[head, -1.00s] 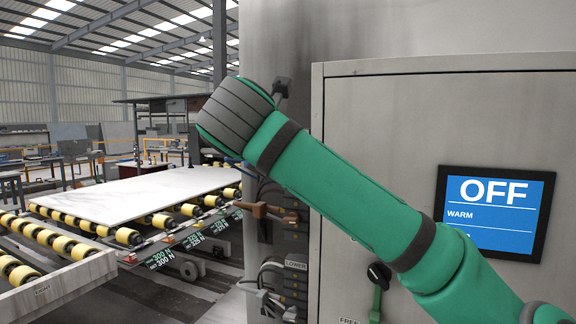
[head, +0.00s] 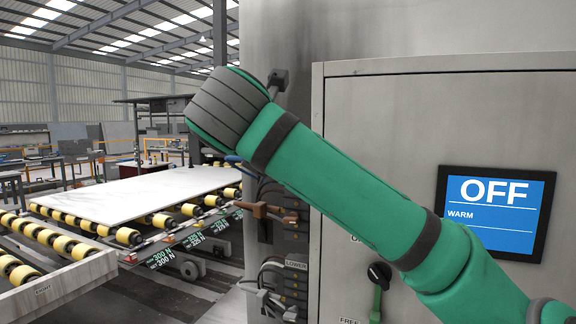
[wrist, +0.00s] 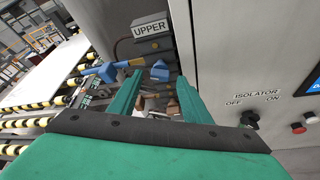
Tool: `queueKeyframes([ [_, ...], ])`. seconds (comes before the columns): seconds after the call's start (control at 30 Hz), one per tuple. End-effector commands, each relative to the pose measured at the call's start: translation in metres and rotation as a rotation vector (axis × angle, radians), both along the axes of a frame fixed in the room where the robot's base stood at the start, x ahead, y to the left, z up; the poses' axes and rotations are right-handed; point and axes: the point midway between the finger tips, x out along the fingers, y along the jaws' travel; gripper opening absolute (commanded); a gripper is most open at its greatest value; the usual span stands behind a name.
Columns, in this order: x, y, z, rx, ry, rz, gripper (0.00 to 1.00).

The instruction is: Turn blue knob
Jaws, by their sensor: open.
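The blue knob (wrist: 105,71) shows in the wrist view as a blue handle with a shaft, with a blue block (wrist: 160,71) to its right, below the UPPER label. In the head view only a small blue bit (head: 233,159) shows beside my arm. My gripper (wrist: 157,80) is open in the wrist view. Its two green fingers point toward the valve stack, with the blue block just beyond and between their tips. The left finger overlaps the blue parts in the picture; I cannot tell whether it touches. The head view does not show my fingers.
A brown handle (head: 265,210) and a grey lower handle (head: 268,298) stick out below. The grey cabinet (head: 400,110) stands at right, with an OFF screen (head: 497,213) and a black isolator switch (wrist: 249,119). A roller conveyor (head: 60,236) carries a white slab (head: 130,198) at left.

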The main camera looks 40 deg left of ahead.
Motion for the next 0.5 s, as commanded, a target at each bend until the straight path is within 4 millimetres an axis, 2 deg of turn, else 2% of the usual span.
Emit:
queueKeyframes([
  [0.3, -0.052, -0.021, 0.021, -0.001, -0.003, 0.002, 0.44],
  [0.5, -0.07, -0.029, 0.029, -0.001, 0.0, 0.0, 0.44],
])
